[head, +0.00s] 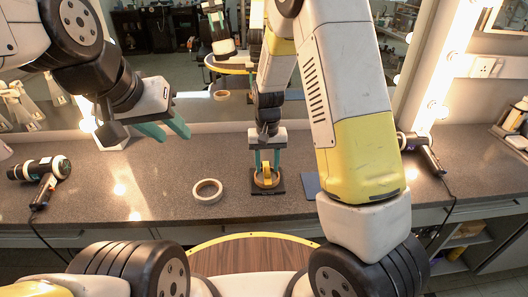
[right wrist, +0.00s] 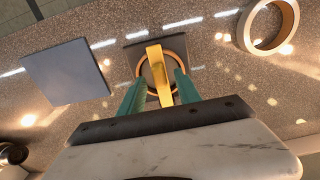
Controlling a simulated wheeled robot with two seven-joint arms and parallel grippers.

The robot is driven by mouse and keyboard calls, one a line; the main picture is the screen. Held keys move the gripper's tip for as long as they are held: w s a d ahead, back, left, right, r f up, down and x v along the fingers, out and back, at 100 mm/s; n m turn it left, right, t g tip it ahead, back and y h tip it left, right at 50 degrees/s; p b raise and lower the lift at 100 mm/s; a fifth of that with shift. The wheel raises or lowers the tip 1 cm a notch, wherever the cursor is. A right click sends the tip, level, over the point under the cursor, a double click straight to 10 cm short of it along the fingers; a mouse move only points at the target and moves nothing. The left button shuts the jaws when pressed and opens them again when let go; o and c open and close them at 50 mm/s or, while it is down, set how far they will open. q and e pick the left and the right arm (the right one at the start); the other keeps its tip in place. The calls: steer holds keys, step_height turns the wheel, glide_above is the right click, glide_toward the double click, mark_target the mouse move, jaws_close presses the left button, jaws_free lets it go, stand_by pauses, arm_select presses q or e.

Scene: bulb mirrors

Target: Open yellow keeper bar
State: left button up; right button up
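The yellow keeper bar (head: 266,172) lies across an orange-brown ring on a dark square base (head: 279,188) on the counter. In the right wrist view the bar (right wrist: 158,75) crosses the ring (right wrist: 183,52) from the far side toward me. My right gripper (head: 267,160) is over the base, pointing down. Its teal fingers (right wrist: 159,92) stand on either side of the bar with gaps showing, so it is open. Whether a finger touches the ring cannot be told. My left gripper (head: 165,131) is open and empty above the counter at the left.
A pale loose ring (head: 207,191) lies left of the base. A blue-grey square plate (head: 311,184) lies to its right. Hair dryers lie at the left (head: 42,181) and right (head: 428,155). A mirror (head: 200,108) stands behind the counter.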

steer(key=shift+f, duration=0.25)
steer(key=shift+c, duration=0.2)
jaws_close()
stand_by(1.1)
